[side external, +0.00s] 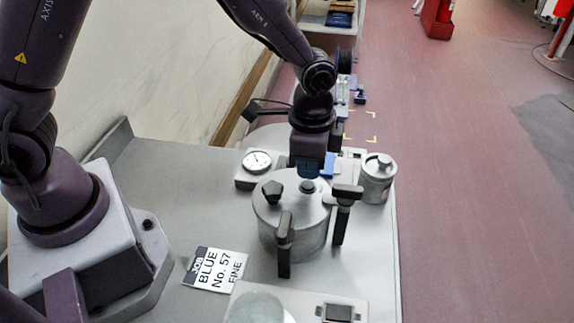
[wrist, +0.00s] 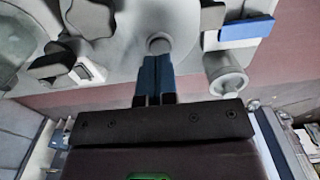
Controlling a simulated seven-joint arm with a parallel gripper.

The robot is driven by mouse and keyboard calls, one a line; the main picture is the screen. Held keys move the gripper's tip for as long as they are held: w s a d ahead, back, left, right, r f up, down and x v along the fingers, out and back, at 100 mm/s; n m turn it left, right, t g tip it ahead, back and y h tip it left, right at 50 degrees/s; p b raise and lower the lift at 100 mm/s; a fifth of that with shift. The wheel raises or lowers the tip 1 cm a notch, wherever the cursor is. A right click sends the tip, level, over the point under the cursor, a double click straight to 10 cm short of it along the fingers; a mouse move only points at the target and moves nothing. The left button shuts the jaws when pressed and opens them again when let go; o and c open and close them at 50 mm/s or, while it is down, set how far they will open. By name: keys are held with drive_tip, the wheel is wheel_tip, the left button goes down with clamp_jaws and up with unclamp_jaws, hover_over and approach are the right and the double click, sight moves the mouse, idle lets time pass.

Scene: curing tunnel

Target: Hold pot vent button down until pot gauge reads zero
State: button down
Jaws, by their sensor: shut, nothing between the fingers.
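The metal pot (side external: 290,232) stands on the grey bench, with a dark lobed knob (side external: 272,192) on its lid. The knob also shows in the wrist view (wrist: 90,16). A small round vent button (wrist: 158,45) sits on the lid (wrist: 135,20). My gripper (side external: 308,177) is over the lid, pointing down. In the wrist view its blue fingers (wrist: 156,60) are shut together and empty, with their tips right at the button. I cannot tell whether they press it. The gauge (side external: 257,161) is a white dial behind the pot; its needle is too small to read.
A metal canister (side external: 378,178) stands at the bench's right edge, behind the pot. A card reading BLUE No. 57 (side external: 215,270) lies to the front left. The left of the bench is fairly clear.

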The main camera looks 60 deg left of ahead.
drive_tip(key=shift+f, duration=0.2)
drive_tip(key=shift+f, duration=1.1)
drive_tip(key=shift+r, duration=0.1)
idle(2.1)
drive_tip(key=shift+r, duration=2.45)
drive_tip(key=s, duration=0.1)
drive_tip(key=s+a+n, duration=0.1)
drive_tip(key=shift+s+a+r+n+g, duration=0.15)
drive_tip(key=shift+s+n+g, duration=0.15)
drive_tip(key=shift+g, duration=0.1)
drive_tip(key=s+a+r+n+t, duration=0.3)
drive_tip(key=s+a+r, duration=0.2)
drive_tip(key=s+r, duration=0.2)
drive_tip(key=s+a+r+n+t, duration=0.3)
drive_tip(key=s+r, duration=0.4)
drive_tip(key=r, duration=0.4)
drive_tip(key=shift+s+a+n, duration=0.15)
drive_tip(key=shift+a+n, duration=0.55)
drive_tip(key=shift+a, duration=0.5)
